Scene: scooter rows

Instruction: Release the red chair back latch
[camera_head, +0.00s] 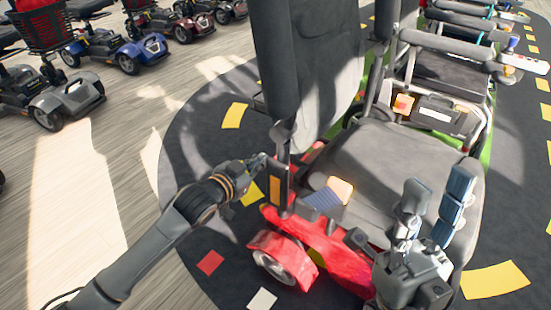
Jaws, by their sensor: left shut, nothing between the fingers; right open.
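The red chair is a scooter with a red base (340,250), a grey seat (375,165) and a tall dark seat back (325,65). My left gripper (260,163) is shut and empty, beside the post at the lower left of the seat back. I cannot tell whether it touches the post. A small red part (314,152) shows at the foot of the back; I cannot tell whether it is the latch. My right gripper (434,204) is open and empty, its fingers pointing up in front of the seat's right side.
Several parked scooters, including a blue one (140,50), stand at the upper left. A dark mat (200,130) with coloured patches lies below.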

